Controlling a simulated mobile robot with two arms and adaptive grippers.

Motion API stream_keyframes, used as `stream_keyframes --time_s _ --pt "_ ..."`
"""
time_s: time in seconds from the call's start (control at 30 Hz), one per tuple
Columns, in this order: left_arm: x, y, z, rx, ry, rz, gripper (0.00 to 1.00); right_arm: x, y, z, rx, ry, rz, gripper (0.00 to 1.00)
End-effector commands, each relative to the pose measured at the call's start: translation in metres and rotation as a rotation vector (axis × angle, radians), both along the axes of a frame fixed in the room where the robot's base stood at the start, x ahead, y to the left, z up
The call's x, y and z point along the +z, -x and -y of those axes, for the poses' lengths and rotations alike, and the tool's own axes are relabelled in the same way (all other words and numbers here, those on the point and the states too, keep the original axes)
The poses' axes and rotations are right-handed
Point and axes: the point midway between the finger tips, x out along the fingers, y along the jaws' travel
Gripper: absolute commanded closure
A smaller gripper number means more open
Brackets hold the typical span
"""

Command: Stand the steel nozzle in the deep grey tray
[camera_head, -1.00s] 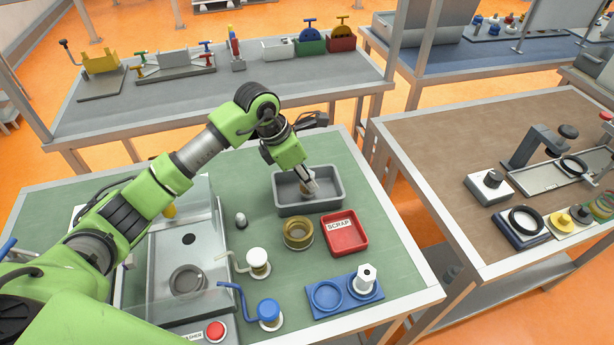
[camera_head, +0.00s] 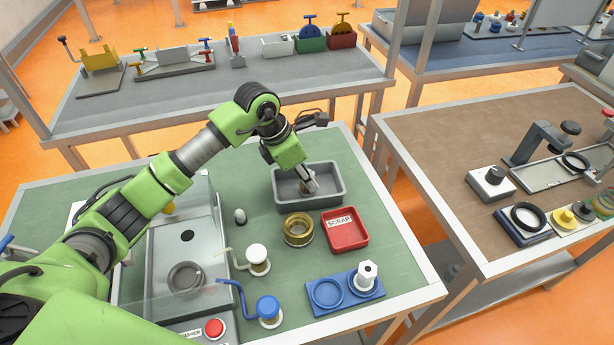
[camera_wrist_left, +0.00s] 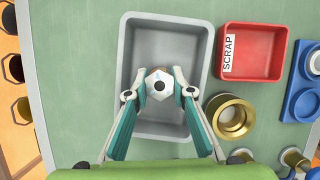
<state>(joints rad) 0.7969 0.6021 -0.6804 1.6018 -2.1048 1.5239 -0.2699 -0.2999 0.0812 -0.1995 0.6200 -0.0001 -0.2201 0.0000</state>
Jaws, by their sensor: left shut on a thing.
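The deep grey tray (camera_head: 318,204) stands on the green bench top in the head view. It also fills the middle of the left wrist view (camera_wrist_left: 165,40). My left gripper (camera_head: 309,185) reaches down into the tray from above, with its fingers shut on the steel nozzle (camera_wrist_left: 159,84). In the wrist view I look down on the nozzle's hexagonal top with a dark hole in it; it looks upright, near the middle of the tray. Whether its foot touches the tray floor I cannot tell. My right gripper is not in view.
A red scrap tray (camera_head: 345,229) and a brass ring (camera_head: 298,230) stand close to the grey tray's near side. A blue fixture (camera_head: 328,296) holds a white hexagonal part (camera_head: 367,276). A small grey part (camera_head: 240,216) stands to the left. Bench is clear behind the tray.

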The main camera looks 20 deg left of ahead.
Motion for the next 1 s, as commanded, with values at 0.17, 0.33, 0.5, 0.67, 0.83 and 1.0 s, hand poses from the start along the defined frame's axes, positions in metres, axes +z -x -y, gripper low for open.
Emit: stream_keyframes --time_s 0.17,0.33,0.5,0.67,0.83,1.0 --pt "0.0001 -0.0005 0.0002 -0.001 0.001 0.002 1.0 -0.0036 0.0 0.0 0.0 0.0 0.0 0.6" --pt "0.0009 -0.0004 0.0006 -0.001 0.001 0.002 1.0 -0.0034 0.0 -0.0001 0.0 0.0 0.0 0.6" --pt "0.0009 -0.0004 0.0005 0.0 0.002 0.001 0.58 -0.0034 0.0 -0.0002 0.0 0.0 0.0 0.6" --pt "0.0007 -0.0003 0.0004 0.0 0.001 0.001 0.58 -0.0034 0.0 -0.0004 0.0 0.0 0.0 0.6" --pt "-0.0001 0.0 0.0003 0.0 -0.001 -0.001 0.39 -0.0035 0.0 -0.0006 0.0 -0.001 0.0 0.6" --pt "0.0002 -0.0001 0.0002 0.0 0.0 0.0 0.39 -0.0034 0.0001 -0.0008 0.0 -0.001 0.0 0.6"
